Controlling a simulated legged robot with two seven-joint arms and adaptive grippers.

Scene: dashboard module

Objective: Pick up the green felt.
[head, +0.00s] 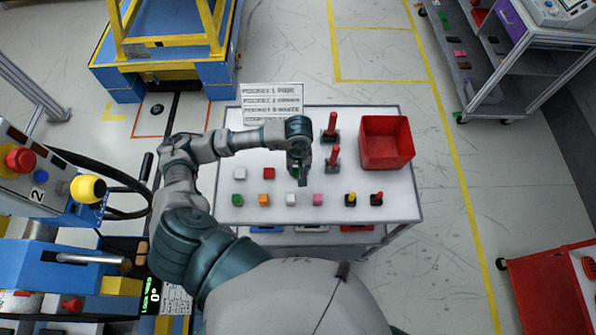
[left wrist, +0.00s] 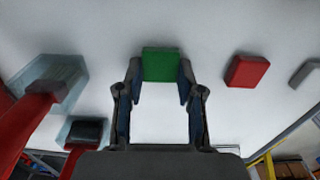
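A green block (left wrist: 161,64), which looks like the green felt, lies on the white tabletop in the left wrist view. In the head view only a sliver of it (head: 294,172) shows under my left gripper. My left gripper (head: 303,181) points down over the middle of the table. In the left wrist view its two fingers (left wrist: 160,84) are apart, with the green block framed between their tips; I cannot tell whether they touch it. A second green block (head: 238,200) lies at the table's front left. My right gripper is not in view.
The white table (head: 350,207) also holds a red block (head: 268,173), a white block (head: 240,174), and a front row of small coloured pieces. Red-handled upright pieces (head: 332,127) and a red bin (head: 386,143) stand right of my gripper. A pocket sign (head: 272,103) stands behind.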

